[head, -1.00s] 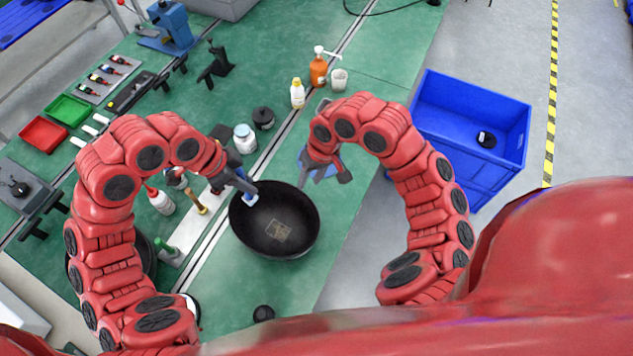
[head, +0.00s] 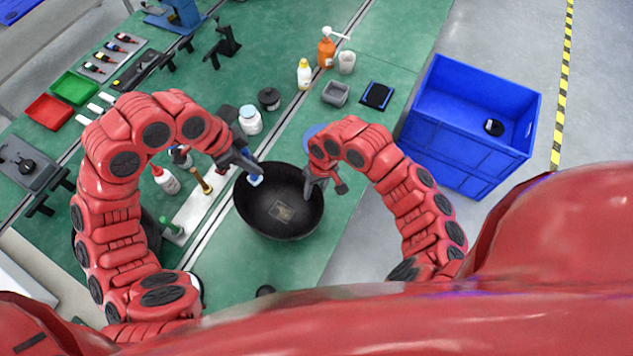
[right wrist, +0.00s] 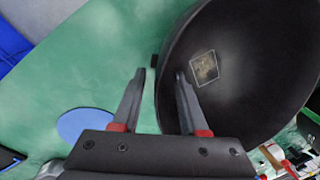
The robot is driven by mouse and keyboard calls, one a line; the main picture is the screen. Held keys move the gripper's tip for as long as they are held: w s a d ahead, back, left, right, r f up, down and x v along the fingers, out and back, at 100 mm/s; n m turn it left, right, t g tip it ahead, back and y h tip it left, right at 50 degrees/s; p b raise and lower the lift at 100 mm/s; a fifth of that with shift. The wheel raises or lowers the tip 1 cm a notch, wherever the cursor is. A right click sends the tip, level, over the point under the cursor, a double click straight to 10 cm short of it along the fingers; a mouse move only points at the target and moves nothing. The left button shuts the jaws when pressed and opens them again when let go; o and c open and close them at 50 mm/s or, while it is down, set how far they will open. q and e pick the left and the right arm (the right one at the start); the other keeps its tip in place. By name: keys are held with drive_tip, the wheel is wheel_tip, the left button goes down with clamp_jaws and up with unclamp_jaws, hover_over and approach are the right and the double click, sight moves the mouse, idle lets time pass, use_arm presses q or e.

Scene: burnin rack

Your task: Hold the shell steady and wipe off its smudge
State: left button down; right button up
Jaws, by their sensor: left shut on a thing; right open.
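The shell, a black round bowl (head: 252,215), stands on the green bench in the head view. The smudge, a tan-grey square patch (head: 283,211), is on its inside; it also shows in the right wrist view (right wrist: 204,67). My left gripper (head: 254,173) is shut on a small blue-and-white piece (head: 256,181) at the shell's left rim, apart from the smudge. My right gripper (right wrist: 160,76) is open at the right side of the shell. In the right wrist view the rim passes between its fingers, one outside, one over the inside. I cannot tell whether they touch.
A blue disc (right wrist: 85,125) lies near my right gripper. White jar (head: 250,121), orange pump bottle (head: 326,52), grey tray (head: 335,93) and upright tools stand further back and left. A blue crate (head: 455,150) is at the right. Bench right of the shell is fairly clear.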

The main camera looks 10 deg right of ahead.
drive_tip(key=shift+f, duration=0.1)
clamp_jaws()
idle(2.4)
